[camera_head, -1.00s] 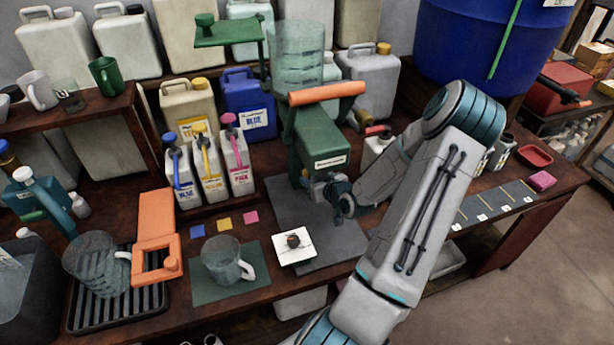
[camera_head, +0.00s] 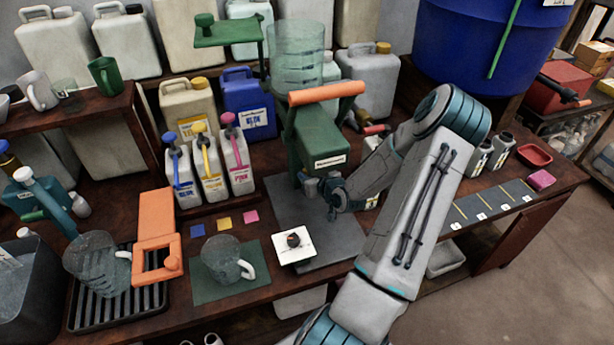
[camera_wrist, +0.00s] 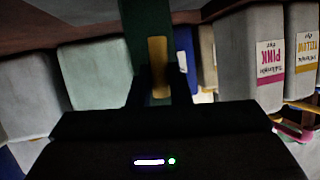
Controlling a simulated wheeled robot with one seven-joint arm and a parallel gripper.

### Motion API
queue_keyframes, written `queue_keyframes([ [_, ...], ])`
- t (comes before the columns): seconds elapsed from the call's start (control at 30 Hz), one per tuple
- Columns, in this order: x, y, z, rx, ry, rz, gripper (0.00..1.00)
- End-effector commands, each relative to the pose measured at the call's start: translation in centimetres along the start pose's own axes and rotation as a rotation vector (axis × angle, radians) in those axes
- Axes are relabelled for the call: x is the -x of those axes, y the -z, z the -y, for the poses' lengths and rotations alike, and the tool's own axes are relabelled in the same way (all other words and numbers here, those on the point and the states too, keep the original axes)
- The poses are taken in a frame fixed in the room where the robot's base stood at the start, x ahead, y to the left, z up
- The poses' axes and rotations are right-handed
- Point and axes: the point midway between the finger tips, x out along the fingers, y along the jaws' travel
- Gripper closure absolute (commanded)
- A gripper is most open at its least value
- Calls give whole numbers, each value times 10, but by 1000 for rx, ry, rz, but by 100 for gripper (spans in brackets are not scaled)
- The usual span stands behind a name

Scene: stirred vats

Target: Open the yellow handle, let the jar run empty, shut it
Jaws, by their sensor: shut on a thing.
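The green machine (camera_head: 318,135) stands on a dark mat, with a clear jar (camera_head: 297,55) on top. The jar looks pale and see-through; I cannot tell its liquid level. My gripper (camera_head: 322,188) is at the machine's lower front, below its label. In the wrist view a yellow handle (camera_wrist: 158,62) stands in front of a green upright part, between the dark fingers of my gripper (camera_wrist: 160,88), which are shut on it. In the head view my gripper and arm hide the handle. Any outlet or stream below is not clearly visible.
A clear mug (camera_head: 222,258) stands on a green mat in front, left of a white square with a dark knob (camera_head: 294,243). Blue, yellow and pink jugs (camera_head: 210,165) stand left of the machine.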

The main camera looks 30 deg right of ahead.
Motion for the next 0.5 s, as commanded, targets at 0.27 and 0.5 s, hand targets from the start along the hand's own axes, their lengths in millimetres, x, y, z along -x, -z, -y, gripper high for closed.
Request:
queue_keyframes([
  [0.27,0,-2,-2,-94,42,-19,100],
  [0.5,0,-3,-5,-271,117,-57,100],
])
